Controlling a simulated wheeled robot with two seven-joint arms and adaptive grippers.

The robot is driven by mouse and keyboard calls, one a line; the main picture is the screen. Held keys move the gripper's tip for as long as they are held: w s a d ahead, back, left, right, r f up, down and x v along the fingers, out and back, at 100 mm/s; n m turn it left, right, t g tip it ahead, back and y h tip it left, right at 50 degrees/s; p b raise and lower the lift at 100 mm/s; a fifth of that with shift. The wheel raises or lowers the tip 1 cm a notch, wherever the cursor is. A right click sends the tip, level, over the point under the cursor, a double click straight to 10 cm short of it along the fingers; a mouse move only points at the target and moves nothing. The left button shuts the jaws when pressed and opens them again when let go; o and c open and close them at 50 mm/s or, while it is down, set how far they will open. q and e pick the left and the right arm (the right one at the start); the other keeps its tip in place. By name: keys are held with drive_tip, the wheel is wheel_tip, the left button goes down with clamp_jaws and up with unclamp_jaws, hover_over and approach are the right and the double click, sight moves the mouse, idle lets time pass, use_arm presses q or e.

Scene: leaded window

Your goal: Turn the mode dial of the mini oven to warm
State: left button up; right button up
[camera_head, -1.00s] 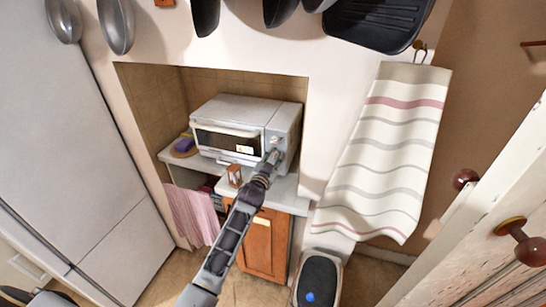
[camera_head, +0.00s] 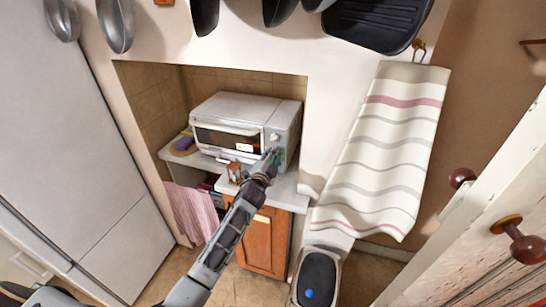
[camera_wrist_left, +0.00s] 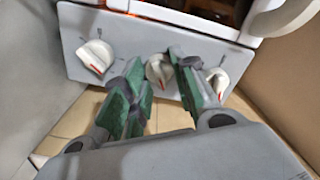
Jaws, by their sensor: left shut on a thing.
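The mini oven (camera_head: 238,110) is a white box in the wall niche, with its control panel at the right of its front. The left wrist view shows the panel with three white dials with red marks: one at the left (camera_wrist_left: 97,56), the middle dial (camera_wrist_left: 158,71) and one at the right (camera_wrist_left: 217,82). I cannot read which is the mode dial. My left gripper (camera_head: 271,156) is at the panel. In the left wrist view its green-padded fingers (camera_wrist_left: 158,75) are shut on the middle dial, one on each side. My right gripper is out of view.
The oven stands on a white counter (camera_head: 285,190) with a small brown-framed object (camera_head: 234,172) in front. A striped towel (camera_head: 385,150) hangs to the right, and a bin (camera_head: 316,275) stands below. Pans hang above.

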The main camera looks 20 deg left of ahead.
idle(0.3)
use_arm(q)
drive_tip(key=o, duration=1)
drive_tip(key=shift+s+a, duration=0.15)
drive_tip(key=shift+s, duration=5.85)
drive_tip(key=shift+a, duration=0.1)
